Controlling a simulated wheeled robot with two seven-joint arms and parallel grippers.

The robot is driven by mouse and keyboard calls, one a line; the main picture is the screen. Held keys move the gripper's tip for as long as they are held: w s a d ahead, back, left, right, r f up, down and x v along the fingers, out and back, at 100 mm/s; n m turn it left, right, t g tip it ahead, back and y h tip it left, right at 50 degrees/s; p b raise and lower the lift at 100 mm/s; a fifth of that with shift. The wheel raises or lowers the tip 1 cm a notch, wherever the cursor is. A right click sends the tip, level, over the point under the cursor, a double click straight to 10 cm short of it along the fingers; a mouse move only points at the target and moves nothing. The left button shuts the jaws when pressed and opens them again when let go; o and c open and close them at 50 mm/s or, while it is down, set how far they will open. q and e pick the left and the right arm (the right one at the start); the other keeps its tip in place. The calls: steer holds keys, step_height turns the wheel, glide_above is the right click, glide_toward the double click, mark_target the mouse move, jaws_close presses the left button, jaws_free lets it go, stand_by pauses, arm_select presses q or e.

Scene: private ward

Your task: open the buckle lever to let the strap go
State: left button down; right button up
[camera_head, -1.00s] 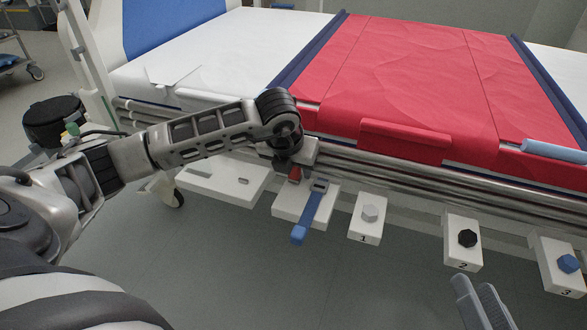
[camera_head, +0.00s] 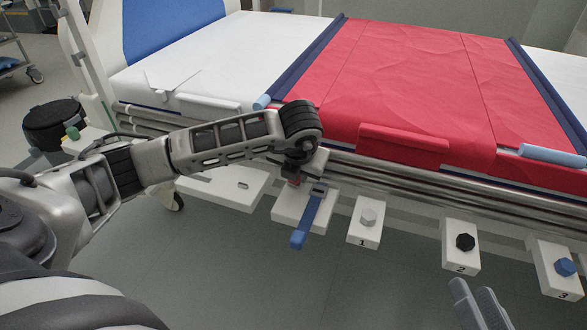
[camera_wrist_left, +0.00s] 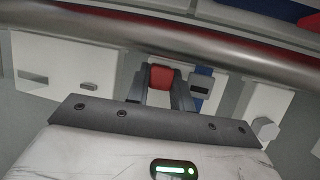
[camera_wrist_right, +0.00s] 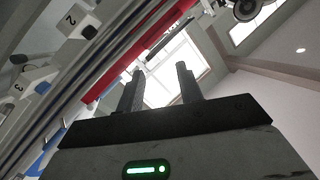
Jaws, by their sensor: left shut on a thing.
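A red buckle lever (camera_head: 293,182) sits on a white block (camera_head: 287,214) under the bed rail. A blue strap (camera_head: 309,222) runs through a grey buckle frame (camera_head: 319,188) and hangs over the block's front edge. My left gripper (camera_wrist_left: 160,82) is shut on the red lever, which shows between its fingers in the left wrist view. In the head view my left wrist hides most of the lever and those fingers. The strap also shows right of the fingers in the left wrist view. My right gripper (camera_head: 474,298) is open and empty, its fingers apart in the right wrist view (camera_wrist_right: 160,88).
The metal bed rail (camera_head: 400,180) runs just above and behind the blocks. White blocks with knobs labelled 1 (camera_head: 362,235), 2 (camera_head: 460,258) and 3 (camera_head: 558,283) stand to the right. A white slotted plate (camera_head: 222,190) is to the left. The floor in front is clear.

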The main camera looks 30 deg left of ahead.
mark_target(311, 188)
arm_select(q)
steer(key=shift+w+d+r+y, duration=0.15)
steer(key=shift+d+y, duration=0.3)
steer(key=shift+y, duration=0.35)
steer(key=y, duration=0.1)
steer(key=d+y, duration=0.1)
steer(key=shift+w+m+g+y, duration=0.1)
steer(key=shift+m+g+y, duration=0.2)
steer(key=shift+m+g, duration=0.1)
steer(key=shift+d+y+p, duration=0.25)
steer(key=shift+y+p, duration=0.15)
steer(key=shift+y, duration=0.4)
steer(key=shift+w+d+m+y+p, duration=0.1)
steer(key=shift+d+m+y+p, duration=0.1)
steer(key=shift+m+y+p, duration=0.4)
steer(key=shift+d+f+y, duration=0.1)
steer(key=shift+f+y, duration=0.1)
steer(key=shift+y, duration=0.2)
steer(key=shift+d+f+g+y+p, duration=0.15)
steer(key=shift+g+y+p, duration=0.2)
steer(key=shift+p, duration=0.2)
steer(key=shift+f+y+p, duration=0.15)
steer(key=shift+y+p, duration=0.15)
steer(key=shift+y, duration=0.15)
arm_select(e)
steer(key=shift+s+d+f+n+g+h, duration=0.15)
steer(key=shift+d+f+n+g+h, duration=0.3)
steer(key=shift+f+n+g+h, duration=0.3)
steer(key=shift+f+t, duration=0.15)
steer(key=shift+t, duration=0.1)
